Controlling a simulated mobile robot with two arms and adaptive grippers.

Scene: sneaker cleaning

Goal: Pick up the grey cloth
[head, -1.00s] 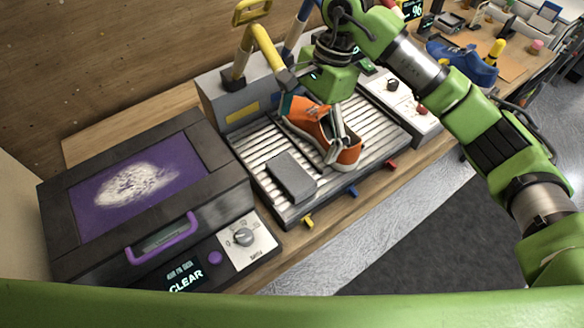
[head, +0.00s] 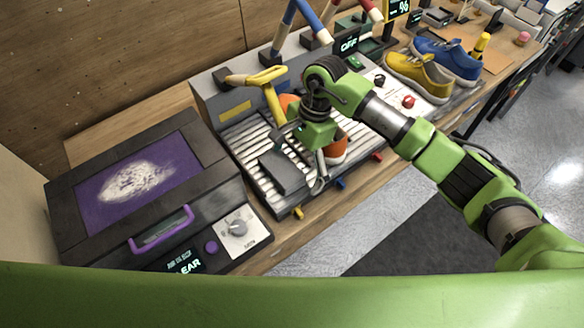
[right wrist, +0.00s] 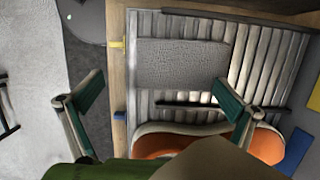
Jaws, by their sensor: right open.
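The grey cloth (head: 284,171) is a flat, dark grey rectangle lying on the left part of a slatted metal rack. In the right wrist view the cloth (right wrist: 182,63) lies flat with a woven texture, beyond the fingertips. My right gripper (head: 320,176) hangs over the rack, just right of the cloth, in front of an orange sneaker (head: 337,151). In the right wrist view my right gripper (right wrist: 158,98) is open with its fingers wide apart and nothing between them. The sneaker (right wrist: 160,144) sits close below the fingers there, partly hidden. My left gripper is not in view.
A black box with a purple screen and handle (head: 163,229) stands left of the rack (head: 236,150). A yellow handle (head: 262,77) rises behind the rack. A yellow shoe (head: 420,76) and a blue shoe (head: 450,60) stand further right. Floor lies in front of the bench.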

